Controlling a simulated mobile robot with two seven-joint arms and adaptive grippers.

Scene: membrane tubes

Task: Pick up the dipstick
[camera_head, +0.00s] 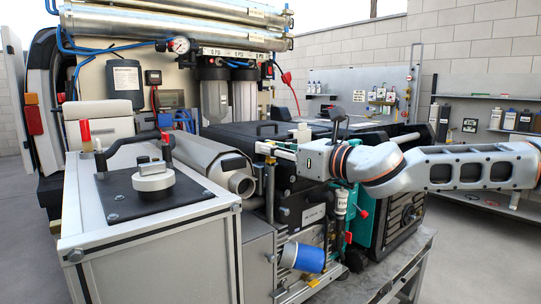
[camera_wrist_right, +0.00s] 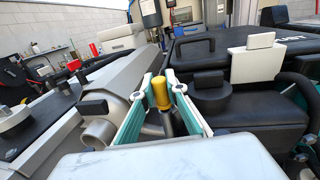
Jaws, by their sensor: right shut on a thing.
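The dipstick has a yellow cylindrical top (camera_wrist_right: 161,93) on a dark stem, seen in the middle of the right wrist view. My right gripper (camera_wrist_right: 165,82) has one pale green-edged finger on each side of this top and is shut on it. In the head view my right gripper (camera_head: 268,151) reaches in from the right, its fingertips over the engine unit beside the grey exhaust cylinder (camera_head: 205,158). The dipstick's lower end is hidden, so I cannot tell whether it is still seated. My left gripper is not in view.
A metal-framed box (camera_head: 150,240) with a black lid and handle stands at the left. A black case (camera_wrist_right: 195,47) lies close to the gripper. A blue cylinder (camera_head: 305,257) juts out below. Wall shelves (camera_head: 490,97) are at the far right.

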